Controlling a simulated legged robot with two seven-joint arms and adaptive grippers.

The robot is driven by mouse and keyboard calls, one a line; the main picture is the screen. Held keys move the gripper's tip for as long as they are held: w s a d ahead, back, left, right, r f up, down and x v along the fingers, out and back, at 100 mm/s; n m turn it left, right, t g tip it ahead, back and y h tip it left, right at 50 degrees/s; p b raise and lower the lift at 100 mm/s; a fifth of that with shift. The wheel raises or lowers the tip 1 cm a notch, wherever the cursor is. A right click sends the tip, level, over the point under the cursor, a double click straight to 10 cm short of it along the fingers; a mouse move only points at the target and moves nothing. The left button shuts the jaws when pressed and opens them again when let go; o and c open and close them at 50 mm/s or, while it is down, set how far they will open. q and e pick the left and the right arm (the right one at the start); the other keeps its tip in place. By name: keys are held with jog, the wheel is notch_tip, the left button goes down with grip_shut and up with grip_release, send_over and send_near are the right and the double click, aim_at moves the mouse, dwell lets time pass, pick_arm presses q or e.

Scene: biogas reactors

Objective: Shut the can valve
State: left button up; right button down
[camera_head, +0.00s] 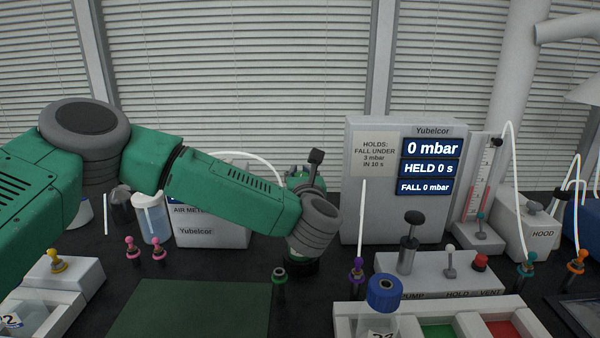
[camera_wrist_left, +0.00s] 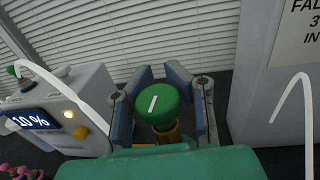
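The can valve shows in the left wrist view as a round green knob (camera_wrist_left: 157,106) with a white line on top, on a brass-coloured stem (camera_wrist_left: 168,135). The line runs nearly up the picture, tilted a little to the right. My left gripper (camera_wrist_left: 162,88) has its blue-grey fingers on either side of the knob. A gap shows between the knob and the right finger; contact on the left is unclear. The fingers look open. In the head view my left wrist hides the valve and the fingertips. My right gripper is in neither view.
A grey Yubelcor pressure box (camera_head: 372,210) stands right of my wrist and reads 0 mbar. The air meter (camera_head: 212,228) is left, reading 10 % in the wrist view. A pump unit (camera_head: 436,268), purple-topped fitting (camera_head: 357,268) and blue-capped bottle (camera_head: 385,293) are right. A green mat (camera_head: 190,308) lies in front.

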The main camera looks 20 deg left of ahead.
pick_arm(q)
jog(key=shift+o, duration=1)
jog(key=shift+s+d+r, duration=0.1)
jog(key=shift+s+r, duration=0.15)
jog(key=shift+s, duration=0.05)
jog(key=shift+w+d+f, duration=0.1)
jog(key=shift+w+f, duration=0.05)
jog(key=v, duration=1.2)
